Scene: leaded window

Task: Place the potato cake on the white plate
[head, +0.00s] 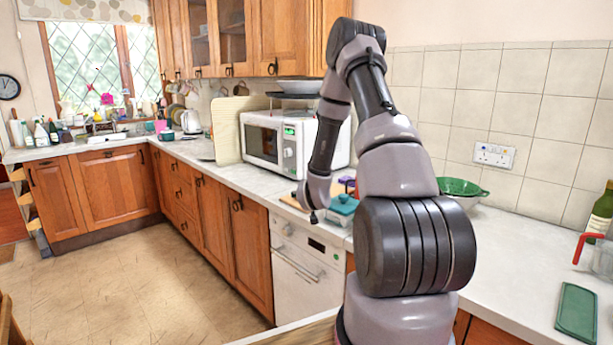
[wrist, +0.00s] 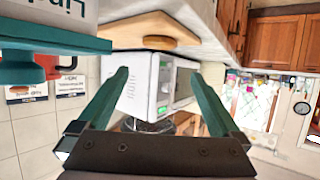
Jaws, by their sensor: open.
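The wrist view is upside down. A round brown cake, apparently the potato cake (wrist: 146,42), sits on a pale wooden board (wrist: 150,24) ahead of my gripper. My gripper (wrist: 158,75) is open, with its two teal fingers apart and nothing between them. The cake shows beyond the fingertips, apart from them. In the head view my arm reaches down over the counter, its end by the wooden board (head: 290,203); the cake cannot be made out there. I cannot identify a white plate on the counter in either view.
A teal-lidded container (head: 342,208) stands close to my gripper; its lid (wrist: 60,43) fills the wrist view's upper left. A white microwave (head: 270,140) stands behind the board. A green colander (head: 460,190) and green board (head: 577,312) are at right, with clear worktop between.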

